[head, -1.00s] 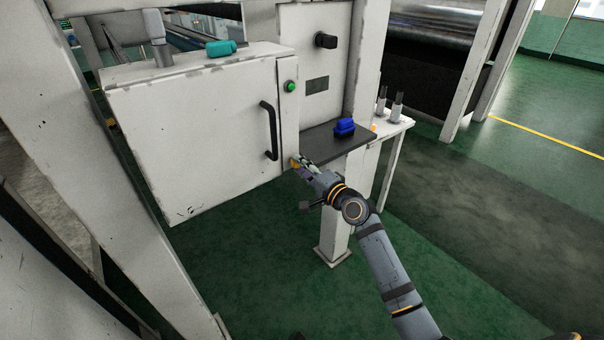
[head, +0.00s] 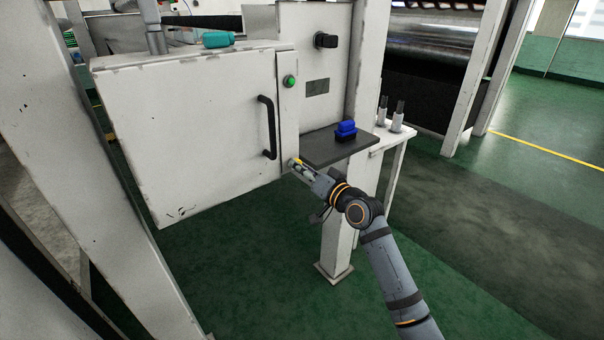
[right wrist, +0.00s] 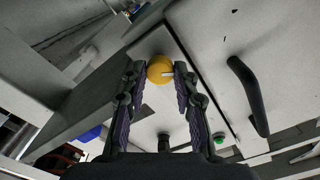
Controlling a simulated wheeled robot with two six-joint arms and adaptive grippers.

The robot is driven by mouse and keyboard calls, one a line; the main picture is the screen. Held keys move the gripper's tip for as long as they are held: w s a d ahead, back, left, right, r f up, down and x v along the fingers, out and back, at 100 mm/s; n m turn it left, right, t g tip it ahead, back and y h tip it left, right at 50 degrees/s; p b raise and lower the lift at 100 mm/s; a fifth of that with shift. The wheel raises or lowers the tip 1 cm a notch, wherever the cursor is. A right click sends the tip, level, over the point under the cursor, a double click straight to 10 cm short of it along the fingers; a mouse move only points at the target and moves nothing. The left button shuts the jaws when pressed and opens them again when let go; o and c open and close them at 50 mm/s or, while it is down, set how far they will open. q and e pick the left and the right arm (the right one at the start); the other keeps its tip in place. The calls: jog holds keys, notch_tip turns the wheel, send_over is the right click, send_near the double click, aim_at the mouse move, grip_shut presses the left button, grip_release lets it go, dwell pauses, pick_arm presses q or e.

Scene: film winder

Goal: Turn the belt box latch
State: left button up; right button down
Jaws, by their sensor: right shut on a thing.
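The belt box (head: 190,130) is a white cabinet with its door closed and a black bar handle (head: 268,128). The latch (right wrist: 159,70) is a round yellow knob with a pale mark, on the box's narrow front strip below the handle. My right gripper (head: 296,166) reaches it from the lower right in the head view. In the right wrist view its two dark fingers (right wrist: 160,80) sit on either side of the knob, shut on it. In the head view the fingers mostly hide the knob. My left gripper is not in view.
A dark shelf (head: 322,152) holding a blue object (head: 346,130) juts out just above my right gripper. A green button (head: 290,81) and a black rotary switch (head: 326,41) are higher up. A teal object (head: 218,39) lies on the box. Floor space is free at the lower right.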

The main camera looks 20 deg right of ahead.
jog(key=shift+f+n, duration=0.15)
jog(key=shift+n, duration=0.25)
jog(key=c, duration=1.1)
grip_release()
jog(key=shift+o, duration=0.4)
